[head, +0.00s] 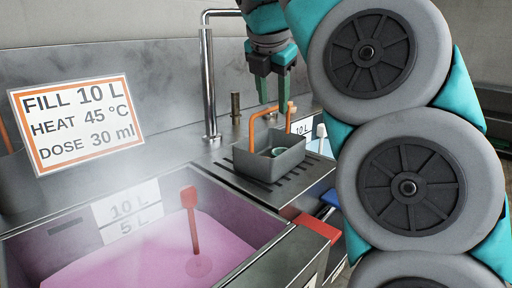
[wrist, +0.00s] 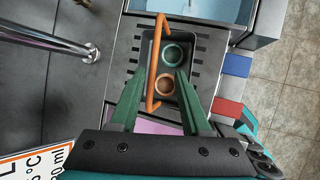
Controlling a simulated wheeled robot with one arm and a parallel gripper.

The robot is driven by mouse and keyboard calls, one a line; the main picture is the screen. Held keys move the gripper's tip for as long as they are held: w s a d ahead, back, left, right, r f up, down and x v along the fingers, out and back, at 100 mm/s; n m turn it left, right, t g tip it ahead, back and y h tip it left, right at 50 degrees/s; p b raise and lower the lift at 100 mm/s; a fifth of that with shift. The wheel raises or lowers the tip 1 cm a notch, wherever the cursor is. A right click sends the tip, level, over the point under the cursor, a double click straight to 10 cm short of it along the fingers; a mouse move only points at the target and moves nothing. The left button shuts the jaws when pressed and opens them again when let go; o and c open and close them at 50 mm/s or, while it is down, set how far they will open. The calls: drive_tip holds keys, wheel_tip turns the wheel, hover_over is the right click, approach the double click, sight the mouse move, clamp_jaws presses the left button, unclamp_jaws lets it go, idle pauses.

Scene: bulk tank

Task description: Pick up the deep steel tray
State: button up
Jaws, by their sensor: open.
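A deep grey tray (head: 268,165) with a tall orange hoop handle (head: 253,132) sits on a slotted drainboard right of the tank. The wrist view shows the tray (wrist: 149,48) from above, with a teal round item (wrist: 174,54) and an orange round item (wrist: 167,85) inside. My gripper (head: 273,98) is open and empty, pointing down above the tray. In the wrist view the handle (wrist: 157,60) runs lengthwise over the tray, and its near end lies between the two green fingers of my gripper (wrist: 157,80). The near end of the tray is partly hidden by the fingers.
A steaming tank of pink liquid (head: 120,250) with a red-handled tool (head: 190,205) is at front left. A steel tap (head: 209,90) and a sign (head: 78,120) stand left of the tray. A blue-lit basin (wrist: 195,10) lies beyond it.

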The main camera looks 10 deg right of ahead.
drive_tip(key=shift+w+a+f, duration=0.2)
drive_tip(key=shift+w, duration=0.2)
drive_tip(key=shift+x, duration=1.05)
drive_tip(key=shift+w+x, duration=0.25)
drive_tip(key=shift+x, duration=2.35)
drive_tip(key=shift+d+r, duration=0.15)
drive_tip(key=shift+r, duration=0.05)
drive_tip(key=shift+f, duration=0.3)
clamp_jaws()
